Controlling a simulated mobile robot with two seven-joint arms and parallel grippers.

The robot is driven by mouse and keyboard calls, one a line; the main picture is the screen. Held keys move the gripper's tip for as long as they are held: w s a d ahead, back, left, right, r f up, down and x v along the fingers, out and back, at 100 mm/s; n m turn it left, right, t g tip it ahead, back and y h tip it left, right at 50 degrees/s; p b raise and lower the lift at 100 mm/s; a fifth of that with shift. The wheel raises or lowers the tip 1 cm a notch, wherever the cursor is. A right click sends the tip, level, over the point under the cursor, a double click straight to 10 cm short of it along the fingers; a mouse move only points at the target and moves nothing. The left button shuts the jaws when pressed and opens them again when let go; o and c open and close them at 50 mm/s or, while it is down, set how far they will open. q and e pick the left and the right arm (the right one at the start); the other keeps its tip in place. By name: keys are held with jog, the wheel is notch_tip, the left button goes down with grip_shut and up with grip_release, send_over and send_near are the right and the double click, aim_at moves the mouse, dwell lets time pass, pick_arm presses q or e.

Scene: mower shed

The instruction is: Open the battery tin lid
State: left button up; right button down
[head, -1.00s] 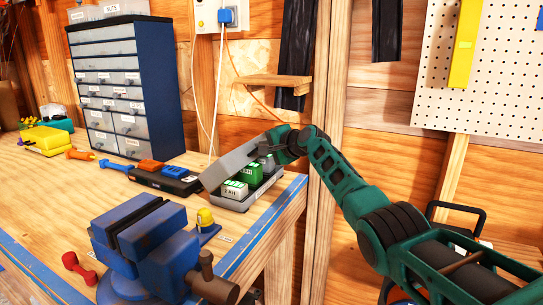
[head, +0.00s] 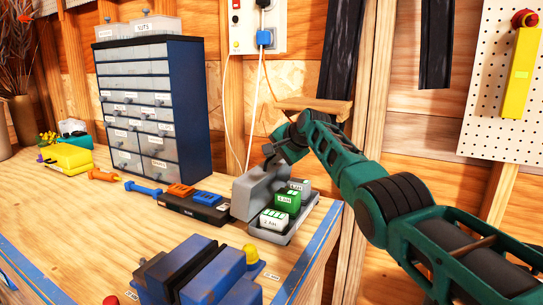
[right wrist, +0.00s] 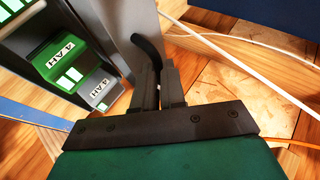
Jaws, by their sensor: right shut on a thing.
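The grey battery tin (head: 298,232) stands near the bench's right edge. Its grey lid (head: 256,194) is raised, standing steeply along the tin's left and back side. Inside are a green battery pack (head: 287,203) and a white-and-green one (head: 273,219); both are uncovered. My right gripper (head: 272,152) is at the lid's top edge, shut on it. In the right wrist view the fingers (right wrist: 160,82) close around a dark curved tab by the grey lid (right wrist: 128,20), with green packs (right wrist: 72,65) to the left. My left gripper is not in view.
A black case (head: 192,212) with orange and blue tops lies left of the lid. A blue vise (head: 200,270) stands in front. A drawer cabinet (head: 165,110) is behind, and a small wooden shelf (head: 315,107) is on the wall.

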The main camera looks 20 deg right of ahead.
jog(key=shift+w+a+r, duration=0.15)
jog(key=shift+w+r, duration=0.15)
jog(key=shift+r, duration=0.15)
jog(key=c, duration=1.4)
grip_release()
jog(key=shift+o, duration=0.9)
jog(key=shift+a+f, duration=0.1)
jog(key=shift+f, duration=0.05)
jog(key=shift+s, duration=0.15)
jog(key=shift+s, duration=0.1)
jog(key=b+v, duration=0.2)
jog(key=v, duration=1)
jog(key=shift+r, duration=0.45)
